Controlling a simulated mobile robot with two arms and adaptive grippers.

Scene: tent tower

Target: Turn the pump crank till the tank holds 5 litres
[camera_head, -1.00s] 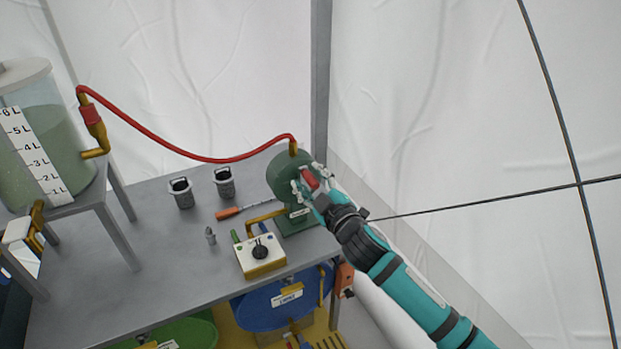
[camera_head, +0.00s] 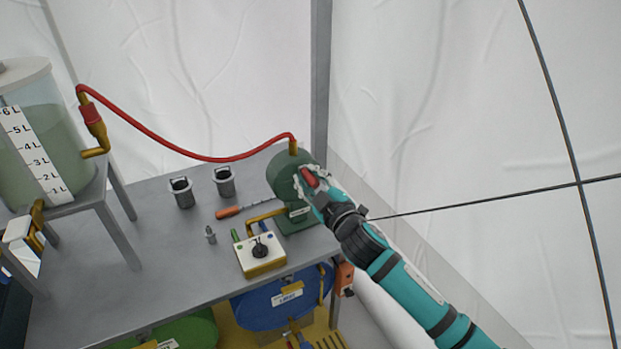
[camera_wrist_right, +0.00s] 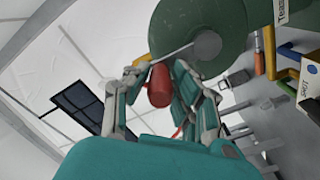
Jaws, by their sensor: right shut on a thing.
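The tank (camera_head: 45,85) stands on a raised stand at the left. It holds green liquid up to near the upper marks of its litre scale (camera_head: 36,160); the exact reading is hard to tell. The green pump (camera_head: 284,178) is at the table's right end. Its crank has a red handle (camera_head: 308,176), seen also in the right wrist view (camera_wrist_right: 159,86), on a grey crank arm (camera_wrist_right: 190,52). My right gripper (camera_head: 309,184) is shut on the red handle, a finger on each side in the wrist view. My left gripper is not in view.
A red hose (camera_head: 205,159) runs from pump to tank. On the grey table (camera_head: 165,240) are two grey cups (camera_head: 182,193), an orange-handled tool (camera_head: 229,213), a small grey part (camera_head: 210,236) and a white-and-yellow box with a black knob (camera_head: 260,253). A blue drum (camera_head: 270,310) is below.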

